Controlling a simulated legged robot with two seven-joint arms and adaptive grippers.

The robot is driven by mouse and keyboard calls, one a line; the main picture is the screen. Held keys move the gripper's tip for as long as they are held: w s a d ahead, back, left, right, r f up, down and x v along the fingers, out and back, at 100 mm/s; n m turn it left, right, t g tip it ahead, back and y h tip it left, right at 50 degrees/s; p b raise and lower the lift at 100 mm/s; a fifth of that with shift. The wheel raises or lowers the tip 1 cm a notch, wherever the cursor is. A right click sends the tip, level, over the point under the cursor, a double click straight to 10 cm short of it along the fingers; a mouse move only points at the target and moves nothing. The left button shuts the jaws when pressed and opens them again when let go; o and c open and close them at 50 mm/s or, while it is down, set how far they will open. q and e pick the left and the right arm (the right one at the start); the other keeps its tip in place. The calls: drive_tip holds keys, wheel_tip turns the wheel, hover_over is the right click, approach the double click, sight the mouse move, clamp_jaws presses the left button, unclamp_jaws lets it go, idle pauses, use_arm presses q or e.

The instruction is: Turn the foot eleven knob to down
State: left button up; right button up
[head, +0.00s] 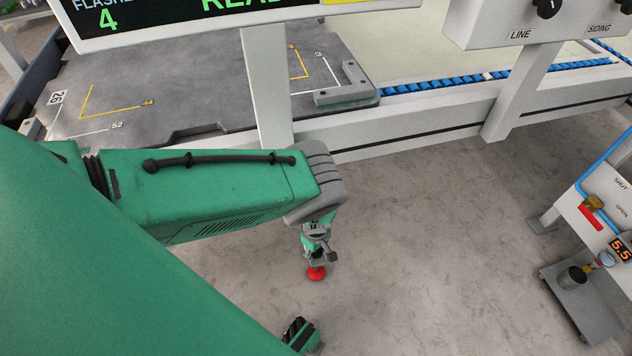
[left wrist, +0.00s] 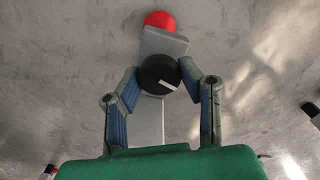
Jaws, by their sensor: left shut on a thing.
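A round black knob (left wrist: 158,75) with a white pointer mark sits on a grey bracket (left wrist: 150,120) in the left wrist view. The mark points to the lower right there. A red rounded cap (left wrist: 160,21) is at the far end of the bracket; it also shows low over the floor in the head view (head: 316,273). My left gripper (left wrist: 158,78) is shut on the knob, one finger on each side. In the head view my left gripper (head: 318,243) is small, below the end of my green arm. No label naming the knob is readable.
A white frame (head: 400,125) carries a grey plate (head: 200,70) and a blue chain (head: 470,82) behind my arm. A control box (head: 500,25) labelled LINE and SIDING hangs upper right. A SHUT/OPEN stand (head: 590,215) is at right. The concrete floor between is clear.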

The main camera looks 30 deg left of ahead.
sight(318, 251)
use_arm(q)
drive_tip(key=shift+w+d+r, duration=0.1)
drive_tip(key=shift+w+d, duration=0.1)
drive_tip(key=shift+d, duration=0.25)
drive_tip(key=o, duration=1.2)
drive_tip(key=shift+c, duration=0.2)
drive_tip(key=shift+s+a, duration=0.1)
drive_tip(key=shift+a, duration=0.1)
drive_tip(key=shift+a+r, duration=0.1)
drive_tip(key=shift+r, duration=0.2)
wheel_tip(318, 251, up, 11)
drive_tip(key=shift+d+r, duration=0.15)
drive_tip(key=shift+d, duration=0.05)
